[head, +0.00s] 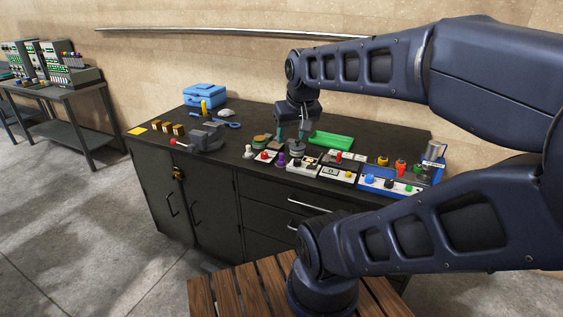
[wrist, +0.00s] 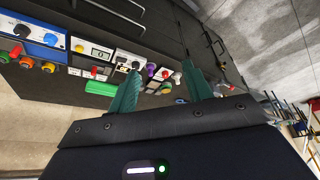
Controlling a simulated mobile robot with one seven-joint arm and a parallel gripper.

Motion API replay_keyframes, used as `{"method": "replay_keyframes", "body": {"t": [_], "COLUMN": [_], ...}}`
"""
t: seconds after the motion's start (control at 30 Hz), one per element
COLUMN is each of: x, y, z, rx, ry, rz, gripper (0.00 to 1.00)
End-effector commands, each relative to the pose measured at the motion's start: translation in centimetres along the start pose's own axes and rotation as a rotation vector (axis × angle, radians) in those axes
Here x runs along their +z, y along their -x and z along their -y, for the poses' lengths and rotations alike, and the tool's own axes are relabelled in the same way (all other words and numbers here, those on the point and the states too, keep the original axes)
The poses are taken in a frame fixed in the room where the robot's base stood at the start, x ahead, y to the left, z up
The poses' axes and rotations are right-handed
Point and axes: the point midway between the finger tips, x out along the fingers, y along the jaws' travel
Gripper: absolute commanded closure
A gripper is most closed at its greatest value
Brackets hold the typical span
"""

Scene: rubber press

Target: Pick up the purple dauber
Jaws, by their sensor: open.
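The purple dauber (head: 281,160) stands upright near the front edge of the black counter, between a red knobbed piece and a black-knobbed one. It also shows in the wrist view (wrist: 151,70), in the gap between my fingers as seen from there. My gripper (head: 291,134) is open and empty, above the counter and behind the dauber, apart from it. In the wrist view its two green fingers (wrist: 160,82) are spread wide, with the dauber beyond their tips. The dauber's base is hard to make out.
A grey round piece (head: 296,147) stands just behind the dauber, under my gripper. A red-knobbed piece (head: 264,156) is close on its left. Several knobbed control boxes line the right side, with a green tray (head: 332,139) behind. A vise (head: 205,138) sits at left.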

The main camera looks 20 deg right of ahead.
Motion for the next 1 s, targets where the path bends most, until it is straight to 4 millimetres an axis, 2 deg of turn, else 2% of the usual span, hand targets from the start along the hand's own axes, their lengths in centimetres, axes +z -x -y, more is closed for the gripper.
{"method": "replay_keyframes", "body": {"t": [0.17, 0.47, 0.77, 1.0], "x": [-2.6, -8.5, -13.9, -17.7], "y": [-0.9, -3.9, -8.5, -13.1], "z": [-0.4, -1.5, -3.0, -4.5], "rx": [0.003, 0.009, 0.011, 0.01], "ry": [0.0, 0.001, 0.001, 0.0], "rz": [0.036, 0.113, 0.188, 0.249], "gripper": [0.5, 0.5, 0.5, 0.5]}}
